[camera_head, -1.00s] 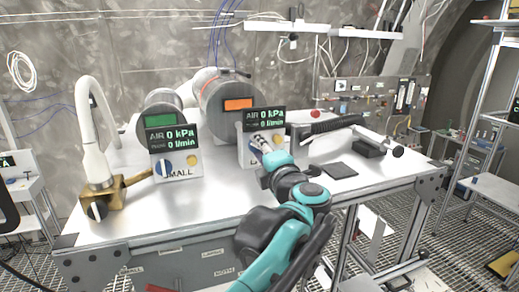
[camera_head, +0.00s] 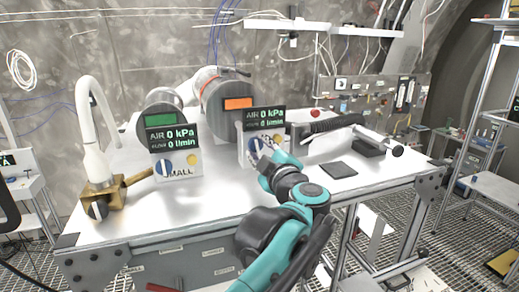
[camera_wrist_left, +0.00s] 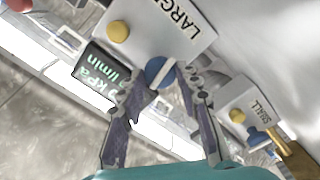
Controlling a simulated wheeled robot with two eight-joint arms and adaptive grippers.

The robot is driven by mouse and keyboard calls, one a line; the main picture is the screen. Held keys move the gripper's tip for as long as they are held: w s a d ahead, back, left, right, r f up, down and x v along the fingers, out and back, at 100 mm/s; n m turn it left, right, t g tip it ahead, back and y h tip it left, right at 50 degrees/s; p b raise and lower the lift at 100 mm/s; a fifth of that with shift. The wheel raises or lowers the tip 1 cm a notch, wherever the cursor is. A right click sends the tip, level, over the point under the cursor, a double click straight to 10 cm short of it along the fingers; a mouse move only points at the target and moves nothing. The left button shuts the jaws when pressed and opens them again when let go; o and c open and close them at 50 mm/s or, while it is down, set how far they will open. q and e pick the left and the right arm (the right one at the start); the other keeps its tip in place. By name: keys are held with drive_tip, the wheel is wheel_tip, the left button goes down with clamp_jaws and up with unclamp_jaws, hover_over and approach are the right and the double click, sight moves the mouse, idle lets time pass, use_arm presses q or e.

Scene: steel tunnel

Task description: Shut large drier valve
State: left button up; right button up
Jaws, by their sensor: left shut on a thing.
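The large drier's control box (camera_head: 244,152) stands on the bench below a display (camera_head: 264,119) that reads 0 kPa and 0 l/min. The left wrist view shows its front panel (camera_wrist_left: 150,35), marked LARGE, with a yellow knob (camera_wrist_left: 118,31) and the blue valve knob (camera_wrist_left: 156,67). My left gripper (camera_wrist_left: 172,82) has its fingers on either side of the blue knob's pale handle and is shut on it. In the head view, my left gripper (camera_head: 262,152) reaches the box front and partly hides the knob and label. My right gripper is out of view.
The small drier's box (camera_head: 178,165) stands to the left, with its own blue and yellow knobs. A large cylinder (camera_head: 222,98) with an orange screen stands behind. A brass-based white pipe (camera_head: 93,140) is at the bench's left. The bench front is mostly clear.

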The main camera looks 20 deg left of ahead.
use_arm(q)
drive_tip(key=shift+m, duration=0.3)
idle(0.4)
drive_tip(key=o, duration=1.2)
drive_tip(key=shift+w, duration=0.1)
drive_tip(key=shift+c, duration=0.2)
drive_tip(key=v, duration=1.2)
